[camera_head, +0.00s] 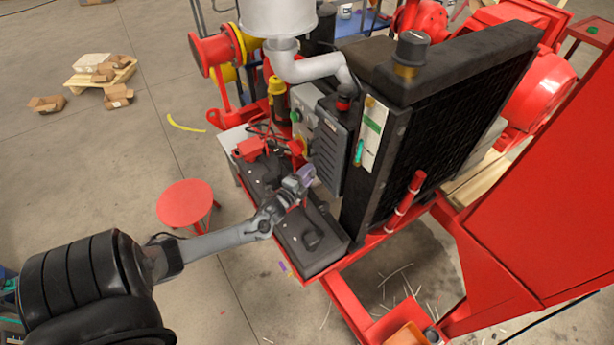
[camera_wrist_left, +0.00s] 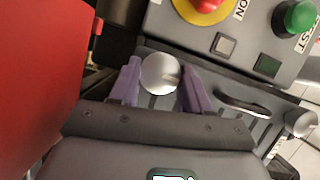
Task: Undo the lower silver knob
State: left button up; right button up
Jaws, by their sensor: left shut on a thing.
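The lower silver knob (camera_wrist_left: 160,73) is a round, shiny knob on a grey panel. It sits between the two purple fingers of my left gripper (camera_wrist_left: 160,86) in the left wrist view, and the gripper is shut on it. In the head view my left gripper (camera_head: 305,173) reaches the lower part of the grey control box (camera_head: 328,140), and the knob is hidden there. A second silver knob (camera_wrist_left: 300,122) shows at the right edge of the wrist view, clear of the fingers. My right gripper is not in view.
A dark handle (camera_wrist_left: 242,106) lies between the knobs. A red emergency button (camera_wrist_left: 205,5) and a green button (camera_wrist_left: 297,16) are close by on the box. Black batteries (camera_head: 310,238) lie below the arm. A red stool (camera_head: 187,203) stands left on open floor.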

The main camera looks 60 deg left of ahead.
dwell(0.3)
pick_arm(q)
jog(key=o, duration=1.1)
jog(key=shift+c, duration=0.2)
jog(key=shift+s+d, duration=0.2)
jog(key=shift+s, duration=0.25)
jog(key=v, duration=0.9)
jog(key=shift+s+d+p, duration=0.2)
jog(key=shift+s+p, duration=0.2)
jog(key=shift+p, duration=0.05)
